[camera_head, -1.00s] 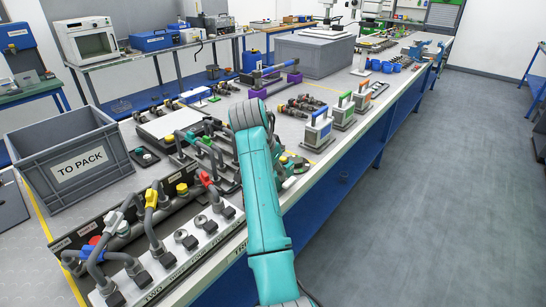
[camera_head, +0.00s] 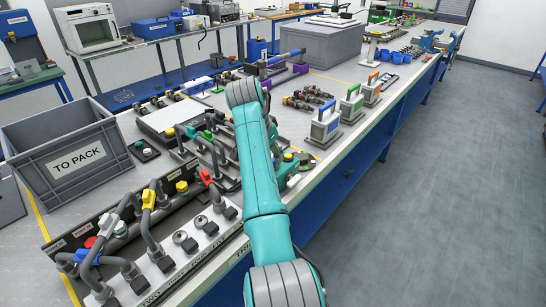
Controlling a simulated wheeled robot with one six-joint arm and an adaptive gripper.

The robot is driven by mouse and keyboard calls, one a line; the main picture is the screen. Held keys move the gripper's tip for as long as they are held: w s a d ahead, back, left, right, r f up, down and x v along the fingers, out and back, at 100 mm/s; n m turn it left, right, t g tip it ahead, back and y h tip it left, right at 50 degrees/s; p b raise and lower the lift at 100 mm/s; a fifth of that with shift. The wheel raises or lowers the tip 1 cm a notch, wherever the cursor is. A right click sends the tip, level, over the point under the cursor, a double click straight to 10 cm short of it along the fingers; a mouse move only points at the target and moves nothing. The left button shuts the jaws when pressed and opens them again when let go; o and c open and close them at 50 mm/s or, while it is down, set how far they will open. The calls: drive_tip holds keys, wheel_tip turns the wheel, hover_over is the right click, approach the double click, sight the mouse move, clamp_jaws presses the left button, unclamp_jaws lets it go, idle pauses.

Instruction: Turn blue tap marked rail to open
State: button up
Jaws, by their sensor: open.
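A blue tap (camera_head: 86,257) sits at the left end of the near test bench, on grey curved pipework. A white tap (camera_head: 116,226), a yellow tap (camera_head: 149,198) and a red tap (camera_head: 206,177) sit further along the same pipework. Small labels show on the dark back panel (camera_head: 62,246), but I cannot read them. My teal arm rises from the bottom centre, to the right of this bench. My gripper is not visible; no fingertips show anywhere. The blue tap is clear of my arm.
A grey crate marked TO PACK (camera_head: 76,166) stands behind the taps at the left. Handled units with blue (camera_head: 325,124), green and orange tops stand right of my arm. Injector parts lie beyond. The floor (camera_head: 430,190) at the right is clear.

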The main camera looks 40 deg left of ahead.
drive_tip(key=shift+x, duration=1.05)
clamp_jaws()
